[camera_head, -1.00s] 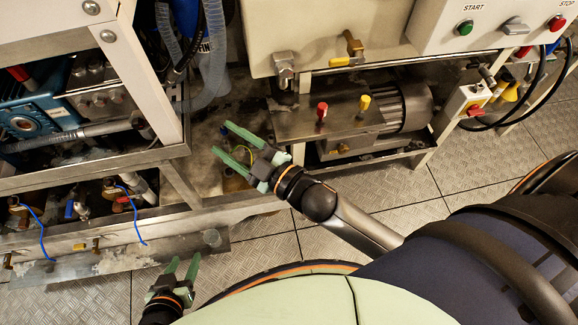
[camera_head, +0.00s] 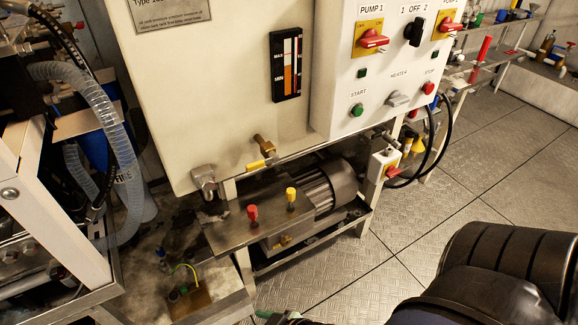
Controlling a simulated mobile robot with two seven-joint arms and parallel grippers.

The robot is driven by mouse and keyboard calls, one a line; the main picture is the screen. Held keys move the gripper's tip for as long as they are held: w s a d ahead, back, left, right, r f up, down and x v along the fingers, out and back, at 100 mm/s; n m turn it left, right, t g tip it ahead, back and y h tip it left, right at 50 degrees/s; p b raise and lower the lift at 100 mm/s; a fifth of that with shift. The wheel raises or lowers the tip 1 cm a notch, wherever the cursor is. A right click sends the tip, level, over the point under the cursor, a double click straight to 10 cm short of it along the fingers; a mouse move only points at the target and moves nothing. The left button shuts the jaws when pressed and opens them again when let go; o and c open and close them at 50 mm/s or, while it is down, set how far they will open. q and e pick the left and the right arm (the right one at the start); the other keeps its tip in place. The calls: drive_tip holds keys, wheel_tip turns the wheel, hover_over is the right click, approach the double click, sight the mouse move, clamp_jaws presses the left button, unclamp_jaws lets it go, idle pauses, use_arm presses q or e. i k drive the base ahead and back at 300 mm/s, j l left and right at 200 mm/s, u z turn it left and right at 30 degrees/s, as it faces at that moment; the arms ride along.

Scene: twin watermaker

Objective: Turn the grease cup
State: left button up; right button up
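Two small upright fittings stand on the metal plate over the pump and motor, one with a red cap (camera_head: 252,213) and one with a yellow cap (camera_head: 291,195). Either could be the grease cup; I cannot tell which, and nothing touches them. A green finger of what appears to be my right gripper (camera_head: 264,314) just shows at the bottom edge, below and in front of the motor stand. The rest of that gripper is cut off, so its opening is hidden. My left gripper is out of view.
The motor (camera_head: 325,187) sits on a low metal stand under the white cabinet (camera_head: 215,85). A brass valve with a yellow handle (camera_head: 258,164) projects below the cabinet. A red-handled switch box (camera_head: 384,165) hangs at right. Checker-plate floor (camera_head: 345,270) is clear in front.

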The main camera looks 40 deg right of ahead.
sight(284, 241)
drive_tip(key=l+z, duration=0.1)
drive_tip(key=z, duration=0.8)
drive_tip(key=i+l+z, duration=0.1)
drive_tip(key=z, duration=0.35)
